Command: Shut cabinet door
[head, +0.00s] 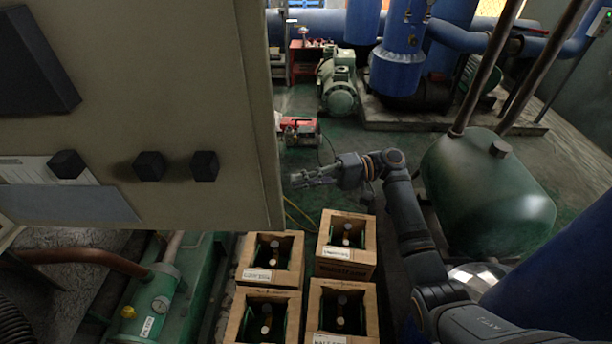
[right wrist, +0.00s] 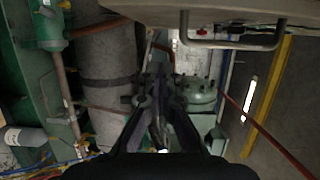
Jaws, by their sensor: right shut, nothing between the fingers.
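The cabinet door (head: 170,100) is a large beige panel with black knobs that fills the upper left of the head view. Its right edge stands out over the floor, and its hinge side is not in view. In the right wrist view, a beige panel edge (right wrist: 225,9) crosses the top with a grey U-shaped handle (right wrist: 235,45). My right gripper (head: 296,180) is shut and empty, just right of the door's edge in the head view. Its fingers (right wrist: 158,95) lie below and left of the handle in the wrist view, apart from it. My left gripper is not in view.
A green tank (head: 485,190) is to the right of that arm. A red machine (head: 299,131) and a green pump (head: 338,85) stand behind.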

